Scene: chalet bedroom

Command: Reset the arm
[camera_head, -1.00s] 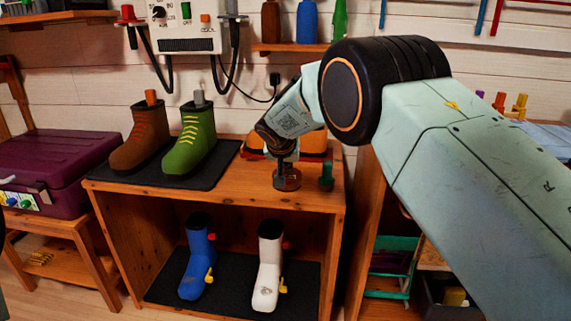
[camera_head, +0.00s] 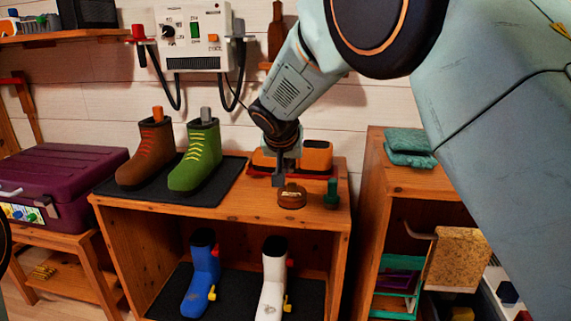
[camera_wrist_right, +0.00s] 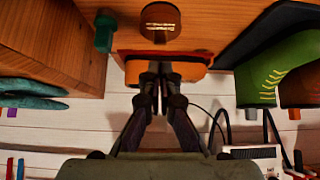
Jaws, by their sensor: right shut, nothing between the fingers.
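My right gripper (camera_head: 284,178) is shut and empty, pointing down over the top of the wooden shelf unit (camera_head: 225,209). It hangs just behind a round brown tin (camera_head: 291,196). In the right wrist view my right gripper's fingers (camera_wrist_right: 160,72) are together, and the brown tin (camera_wrist_right: 160,18) lies beyond them, apart from them. My right arm comes in from the right and covers much of the upper right of the head view. My left gripper is not in view.
A small green object (camera_head: 331,194) stands right of the tin. Orange blocks (camera_head: 316,157) sit behind the gripper. A brown boot (camera_head: 146,154) and a green boot (camera_head: 196,157) stand on a black mat at left. Blue (camera_head: 203,275) and white (camera_head: 272,280) boots stand below.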

